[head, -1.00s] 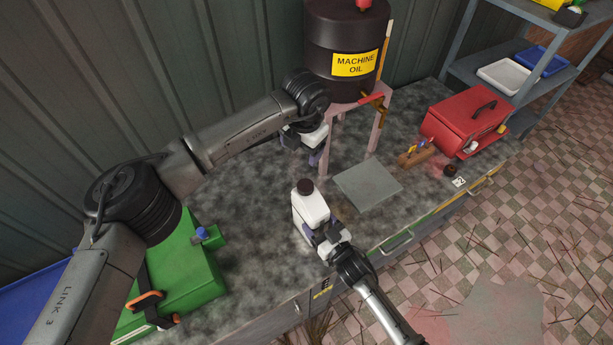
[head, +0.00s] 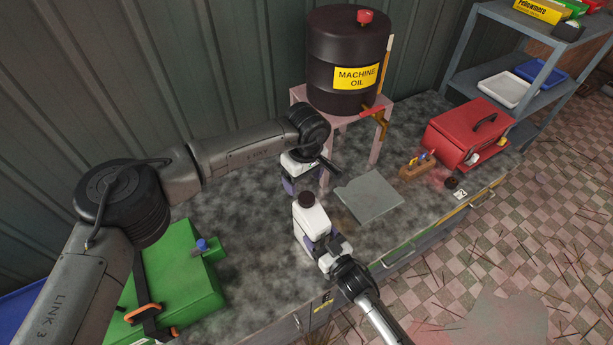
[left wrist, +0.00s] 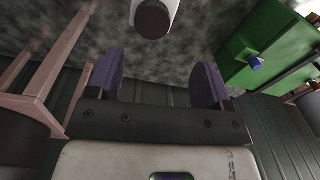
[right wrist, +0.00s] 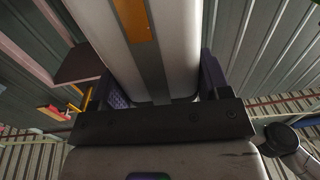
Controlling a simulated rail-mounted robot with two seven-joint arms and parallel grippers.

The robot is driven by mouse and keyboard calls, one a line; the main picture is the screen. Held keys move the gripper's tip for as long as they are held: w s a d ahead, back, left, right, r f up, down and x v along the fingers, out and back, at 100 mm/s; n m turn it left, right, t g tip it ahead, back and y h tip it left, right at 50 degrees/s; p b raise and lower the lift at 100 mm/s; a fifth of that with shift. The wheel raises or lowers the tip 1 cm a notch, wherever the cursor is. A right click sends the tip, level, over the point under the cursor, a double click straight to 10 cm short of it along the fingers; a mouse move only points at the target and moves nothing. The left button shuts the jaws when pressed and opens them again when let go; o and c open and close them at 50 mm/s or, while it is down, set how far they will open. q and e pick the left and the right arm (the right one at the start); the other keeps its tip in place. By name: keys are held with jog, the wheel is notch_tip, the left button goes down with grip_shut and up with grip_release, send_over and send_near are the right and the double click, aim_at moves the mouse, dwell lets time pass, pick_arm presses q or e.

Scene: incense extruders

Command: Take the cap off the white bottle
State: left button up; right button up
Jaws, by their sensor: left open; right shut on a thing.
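The white bottle (head: 311,219) stands upright at the middle of the bench, with its dark brown cap (head: 306,199) on its neck. In the left wrist view the cap (left wrist: 152,19) shows at the top edge, in front of my open fingers. My left gripper (head: 289,187) is open and empty, just behind and left of the cap, apart from it. My right gripper (head: 319,241) is shut on the bottle's body from the front. In the right wrist view the bottle (right wrist: 185,50) fills the space between the fingers, with a grey stripe and an orange label.
A black machine oil drum (head: 346,60) stands on a pink stand (head: 378,143) behind the bottle. A grey plate (head: 368,196) lies right of it. A red toolbox (head: 467,132) is farther right, and a green box (head: 180,282) is at the left.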

aim_at(306, 197)
pick_arm(q)
jog(key=m, duration=0.5)
jog(key=shift+d+m, duration=0.3)
jog(key=shift+d, duration=0.05)
jog(key=m, duration=0.4)
jog(key=shift+d+m+h, duration=0.1)
jog(key=shift+m+h, duration=0.2)
jog(key=shift+f, duration=4)
